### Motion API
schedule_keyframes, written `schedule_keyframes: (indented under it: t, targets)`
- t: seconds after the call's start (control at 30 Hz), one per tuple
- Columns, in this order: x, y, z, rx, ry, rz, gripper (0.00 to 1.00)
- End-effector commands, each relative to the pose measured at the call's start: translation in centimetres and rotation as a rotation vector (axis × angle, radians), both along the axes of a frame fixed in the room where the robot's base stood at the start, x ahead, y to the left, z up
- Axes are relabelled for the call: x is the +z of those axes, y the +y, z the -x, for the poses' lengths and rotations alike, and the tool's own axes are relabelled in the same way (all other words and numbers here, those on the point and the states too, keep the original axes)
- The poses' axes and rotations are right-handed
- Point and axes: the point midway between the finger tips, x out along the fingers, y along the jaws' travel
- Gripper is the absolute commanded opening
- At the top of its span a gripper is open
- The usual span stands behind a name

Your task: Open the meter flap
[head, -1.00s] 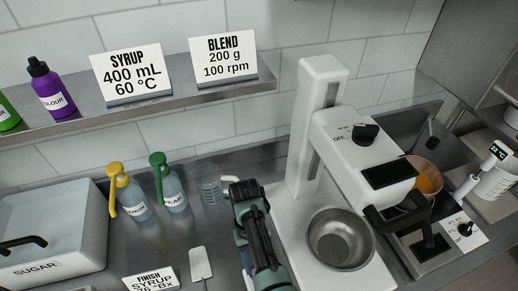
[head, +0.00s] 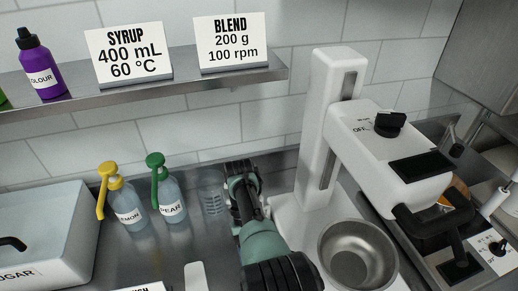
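I cannot make out a meter flap in the head view. My gripper (head: 241,172) is at the far end of my arm, low in the middle of the picture, between the clear measuring cup (head: 212,193) and the white stand mixer (head: 318,150). It is seen from behind, and my own arm hides part of it. Its fingertips are too small and dark to tell whether they are open or shut.
A steel bowl (head: 357,255) sits under the mixer head. Yellow-topped (head: 127,206) and green-topped (head: 170,195) pump bottles stand left of the cup. A white sugar bin (head: 50,225) is at far left. A shelf (head: 190,80) with two signs crosses above. A hot plate is right.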

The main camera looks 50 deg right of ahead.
Motion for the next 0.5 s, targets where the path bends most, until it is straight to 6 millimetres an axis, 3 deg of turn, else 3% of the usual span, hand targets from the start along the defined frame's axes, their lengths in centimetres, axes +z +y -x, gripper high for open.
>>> schedule_keyframes:
  t: [0.47,0.5]
  targets:
    - [-0.31,0.22,0.19,0.001,0.009,-0.01,0.0]
    - [-0.31,0.22,0.2,0.001,0.009,-0.01,0.53]
